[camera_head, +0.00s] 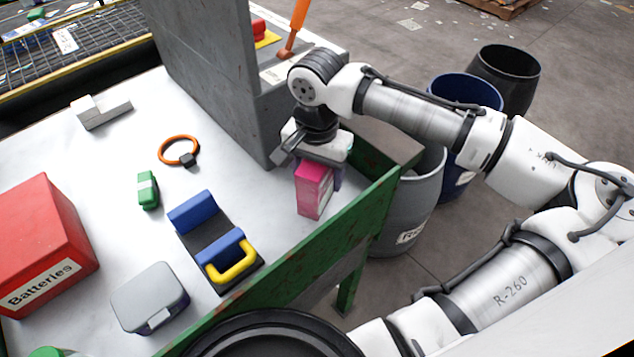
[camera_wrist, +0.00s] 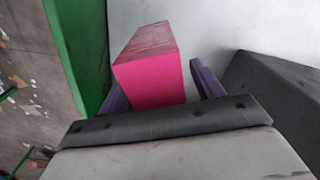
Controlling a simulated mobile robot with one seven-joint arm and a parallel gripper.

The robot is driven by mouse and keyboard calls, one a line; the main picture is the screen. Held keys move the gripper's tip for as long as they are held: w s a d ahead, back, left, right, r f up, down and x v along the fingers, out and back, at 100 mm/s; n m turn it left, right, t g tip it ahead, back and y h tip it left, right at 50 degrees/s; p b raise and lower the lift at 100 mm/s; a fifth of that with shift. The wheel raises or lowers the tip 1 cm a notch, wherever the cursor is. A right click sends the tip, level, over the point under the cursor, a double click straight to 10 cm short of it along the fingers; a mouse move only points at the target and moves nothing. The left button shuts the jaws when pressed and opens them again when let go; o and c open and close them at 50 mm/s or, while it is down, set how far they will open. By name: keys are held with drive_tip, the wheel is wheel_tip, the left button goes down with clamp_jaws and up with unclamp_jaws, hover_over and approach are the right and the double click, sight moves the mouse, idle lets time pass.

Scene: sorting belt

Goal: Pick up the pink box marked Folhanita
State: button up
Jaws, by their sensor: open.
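The pink box (camera_head: 313,190) stands on the white table at its right side, close to the green table edge. Its label is too small to read. My gripper (camera_head: 318,172) is right above and around the top of the box in the head view. In the wrist view the pink box (camera_wrist: 152,68) lies between the two purple fingers of my gripper (camera_wrist: 160,88). The fingers are apart, with a gap between the right finger and the box. The left finger is close to the box; I cannot tell whether it touches.
A green table rim (camera_head: 370,195) runs close beside the box. A grey upright panel (camera_head: 215,70) stands to its left and behind. A blue and yellow padlock-like item (camera_head: 222,250), a grey case (camera_head: 150,298) and a red Batteries box (camera_head: 45,245) are on the table. Bins stand beyond the rim.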

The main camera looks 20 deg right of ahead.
drive_tip(key=c, duration=1)
drive_tip(key=shift+c, duration=0.2)
drive_tip(key=shift+r, duration=0.15)
